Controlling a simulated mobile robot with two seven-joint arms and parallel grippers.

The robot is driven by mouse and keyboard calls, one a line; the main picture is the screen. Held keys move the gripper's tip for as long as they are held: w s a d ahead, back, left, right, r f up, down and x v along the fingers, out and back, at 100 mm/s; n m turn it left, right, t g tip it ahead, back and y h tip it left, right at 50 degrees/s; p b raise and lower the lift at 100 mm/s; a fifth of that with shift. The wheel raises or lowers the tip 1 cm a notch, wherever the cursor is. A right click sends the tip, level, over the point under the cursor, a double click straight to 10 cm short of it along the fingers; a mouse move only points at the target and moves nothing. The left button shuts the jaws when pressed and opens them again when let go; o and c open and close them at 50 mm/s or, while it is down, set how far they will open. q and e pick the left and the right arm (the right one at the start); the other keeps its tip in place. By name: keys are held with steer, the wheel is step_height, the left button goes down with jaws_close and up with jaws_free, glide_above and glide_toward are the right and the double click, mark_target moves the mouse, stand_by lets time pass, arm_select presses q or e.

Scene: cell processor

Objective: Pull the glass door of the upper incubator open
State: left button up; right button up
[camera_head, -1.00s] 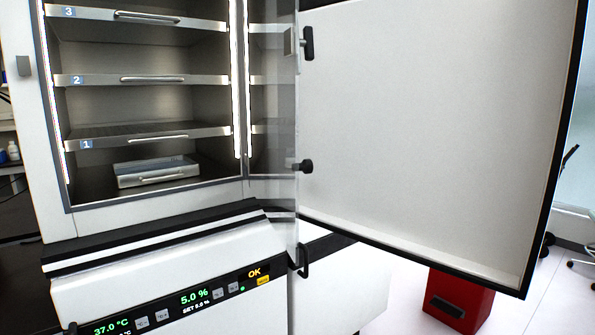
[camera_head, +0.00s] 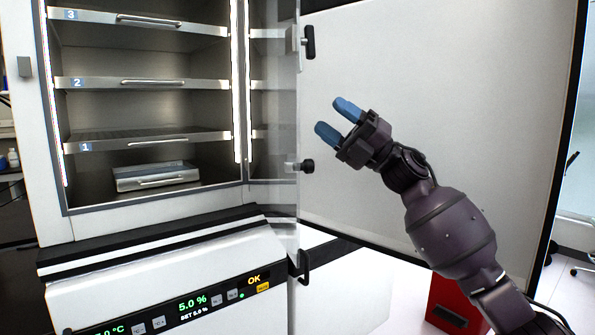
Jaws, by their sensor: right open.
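The upper incubator's glass door (camera_head: 284,110) shows as a narrow, see-through pane at the right side of the chamber. It stands swung outward, seen at a steep angle, with faint shelf reflections in it. A black knob (camera_head: 307,166) and a black latch piece (camera_head: 309,42) show by its near edge. My right gripper (camera_head: 332,117) is open and empty, its blue fingers pointing up and left. In the picture it lies just right of the pane's edge, above the knob, and appears apart from both. My left gripper is not in view.
The white outer door (camera_head: 450,60) stands wide open behind my right arm. The chamber holds numbered shelves (camera_head: 140,82) and a low metal tray (camera_head: 156,176). Below is the control panel (camera_head: 200,298), with a black handle (camera_head: 303,266) beside it. A red bin (camera_head: 445,300) stands at lower right.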

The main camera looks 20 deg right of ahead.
mark_target(313, 167)
steer(key=s+f+n+g+h, duration=0.1)
steer(key=f+n+g, duration=0.1)
steer(key=f+n+g+h, duration=0.2)
steer(key=g, duration=0.1)
steer(key=s+f+n+g+h, duration=0.1)
steer(key=f+n+g+h, duration=0.1)
steer(key=f, duration=0.1)
steer(key=shift+s+a+n+g, duration=0.25)
steer(key=shift+s+n+g, duration=0.05)
steer(key=shift+s+n, duration=0.1)
steer(key=shift+s+a+f+g+h, duration=0.1)
steer(key=shift+s+f+g+h, duration=0.1)
steer(key=shift+f+g+h, duration=0.1)
steer(key=a+p, duration=0.1)
steer(key=a, duration=0.5)
steer(key=shift+r, duration=0.1)
steer(key=shift+a, duration=0.7)
steer(key=shift+c, duration=0.3)
steer(key=c, duration=0.7)
steer(key=shift+d, duration=0.1)
jaws_close()
